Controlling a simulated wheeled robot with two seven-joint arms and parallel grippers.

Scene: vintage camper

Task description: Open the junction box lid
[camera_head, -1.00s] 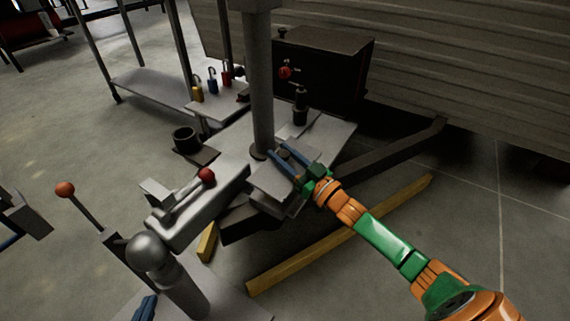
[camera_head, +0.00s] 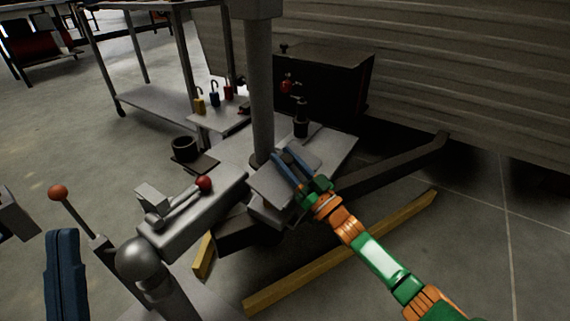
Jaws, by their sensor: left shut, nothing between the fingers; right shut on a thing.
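The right gripper's blue fingers are shut on the lid, reaching in from the lower right. How far the lid is raised I cannot tell. My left gripper (camera_head: 64,238) shows as dark blue fingers at the lower left. It is shut, empty and well away from the box.
The grey post (camera_head: 260,85) rises close behind the box. A coupler with a red-knobbed lever (camera_head: 203,184) lies to the left. A black box (camera_head: 325,82) stands behind. An orange-knobbed lever (camera_head: 58,192) is near my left gripper. A yellow beam (camera_head: 345,250) lies on the floor.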

